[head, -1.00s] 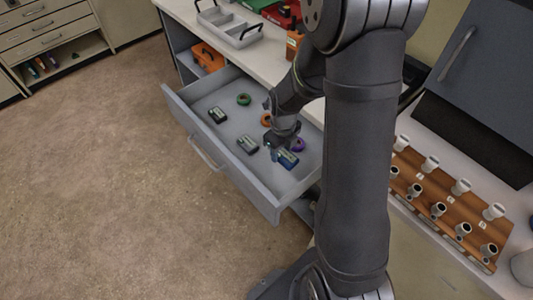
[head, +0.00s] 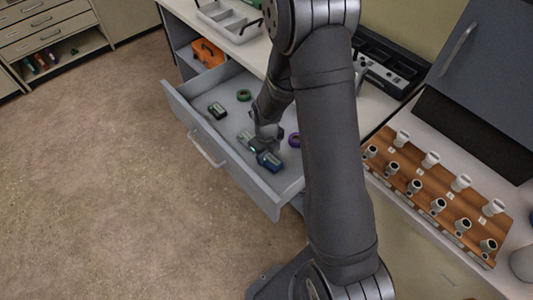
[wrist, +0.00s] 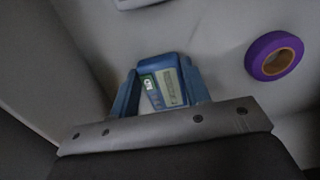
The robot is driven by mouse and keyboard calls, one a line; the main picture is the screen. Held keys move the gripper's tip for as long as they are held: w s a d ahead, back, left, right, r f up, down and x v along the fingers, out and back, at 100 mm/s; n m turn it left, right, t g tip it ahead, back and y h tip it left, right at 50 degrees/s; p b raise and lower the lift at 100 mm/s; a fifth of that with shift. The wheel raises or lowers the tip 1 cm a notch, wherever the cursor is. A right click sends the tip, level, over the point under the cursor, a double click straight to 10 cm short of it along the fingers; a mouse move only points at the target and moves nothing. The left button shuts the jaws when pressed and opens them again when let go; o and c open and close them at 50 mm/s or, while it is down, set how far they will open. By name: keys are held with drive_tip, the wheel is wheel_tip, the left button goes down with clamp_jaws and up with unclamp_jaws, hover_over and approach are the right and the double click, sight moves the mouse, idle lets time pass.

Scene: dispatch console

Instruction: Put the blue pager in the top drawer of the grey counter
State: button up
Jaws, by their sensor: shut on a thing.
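The blue pager (head: 269,161) is in the open top drawer (head: 226,120) of the grey counter, near the drawer's front right. My gripper (head: 266,147) reaches down into the drawer and is shut on the pager. In the wrist view the pager (wrist: 168,88), with a pale screen and a green label, sits between the two blue fingers. Whether it touches the drawer floor or hangs just above it I cannot tell. A grey pager (head: 245,138) lies close by to the left, partly hidden by my gripper.
The drawer also holds a dark pager (head: 217,110), a green tape ring (head: 244,95) and a purple tape ring (head: 294,140). An orange toolbox (head: 208,52) sits in the counter's open side. A grey tray (head: 228,20) is on top. A wooden cup rack (head: 440,195) stands right.

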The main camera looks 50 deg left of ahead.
sight(267, 156)
drive_tip(key=shift+f, duration=0.1)
drive_tip(key=o, duration=1)
wheel_tip(267, 156, up, 12)
drive_tip(key=shift+r, duration=0.15)
wheel_tip(267, 156, down, 12)
drive_tip(key=shift+f, duration=0.25)
drive_tip(key=shift+r, duration=0.2)
idle(0.4)
drive_tip(key=shift+r, duration=0.15)
